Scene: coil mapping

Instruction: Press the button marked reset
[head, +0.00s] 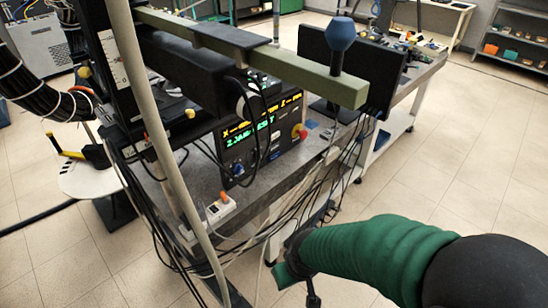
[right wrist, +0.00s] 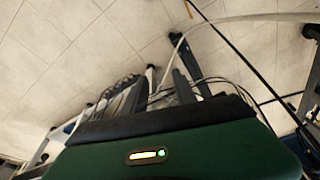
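A dark control box (head: 262,140) with lit yellow and green text stands on the bench in the head view. It has small buttons and knobs on its front, and a red knob (head: 299,131) on yellow at its right side. My right arm, in a green sleeve, comes in from the lower right. My right gripper (head: 300,262) is below and in front of the bench, apart from the box and partly lost among cables. My left gripper is not visible.
Many loose cables hang between the box and my right arm. A pale beam with a blue knob (head: 341,35) crosses above the box. A white switch box (head: 220,208) with an orange top sits at the bench's front. Tiled floor (head: 440,150) is open at right.

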